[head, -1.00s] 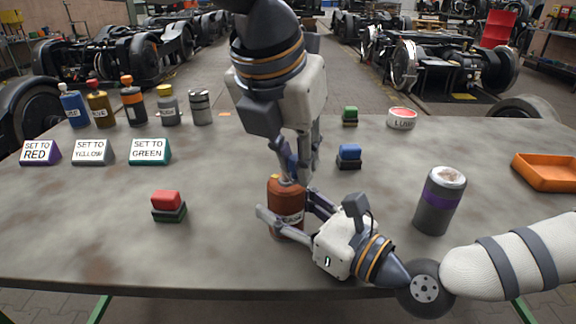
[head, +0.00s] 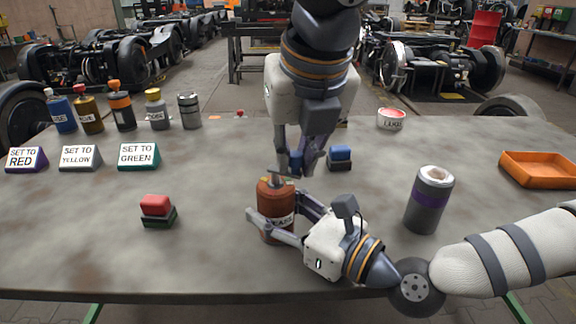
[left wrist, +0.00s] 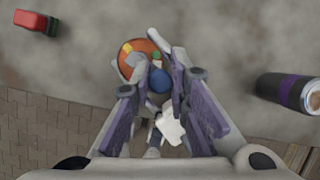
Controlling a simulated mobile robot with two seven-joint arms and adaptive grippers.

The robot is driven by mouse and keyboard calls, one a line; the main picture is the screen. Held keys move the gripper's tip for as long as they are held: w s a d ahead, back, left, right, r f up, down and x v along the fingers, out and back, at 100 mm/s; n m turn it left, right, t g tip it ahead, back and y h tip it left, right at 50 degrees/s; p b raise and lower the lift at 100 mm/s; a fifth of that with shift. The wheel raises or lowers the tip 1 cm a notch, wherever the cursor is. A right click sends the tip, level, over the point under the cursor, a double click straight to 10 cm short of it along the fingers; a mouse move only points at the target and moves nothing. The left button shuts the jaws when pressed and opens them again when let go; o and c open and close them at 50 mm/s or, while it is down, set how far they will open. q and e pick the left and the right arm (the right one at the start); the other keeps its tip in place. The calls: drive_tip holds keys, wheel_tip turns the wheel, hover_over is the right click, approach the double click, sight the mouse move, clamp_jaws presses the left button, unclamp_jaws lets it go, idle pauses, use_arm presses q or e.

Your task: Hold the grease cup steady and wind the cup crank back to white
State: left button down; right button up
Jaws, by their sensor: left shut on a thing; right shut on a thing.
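The grease cup (head: 276,194) is a reddish-brown upright cylinder with a pale label, near the table's front edge. My right gripper (head: 277,220) is shut around its body from the right. The cup crank on top has a blue knob, seen in the left wrist view (left wrist: 158,80). My left gripper (head: 297,166) comes from above and is shut on that knob, right of the cup's centre. The cup's orange top (left wrist: 137,52) shows a yellow and a green mark in the left wrist view.
A red block (head: 156,207) sits left of the cup, and a blue block (head: 340,155) behind it. A grey can with a purple band (head: 429,200) stands right, near my right arm. An orange tray (head: 540,170), several bottles and three sign blocks (head: 138,156) stand farther off.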

use_arm(q)
drive_tip(key=shift+a+f, duration=0.15)
drive_tip(key=shift+f, duration=0.2)
drive_tip(key=c, duration=1.5)
unclamp_jaws()
drive_tip(key=shift+o, duration=0.2)
drive_tip(key=shift+r, duration=0.1)
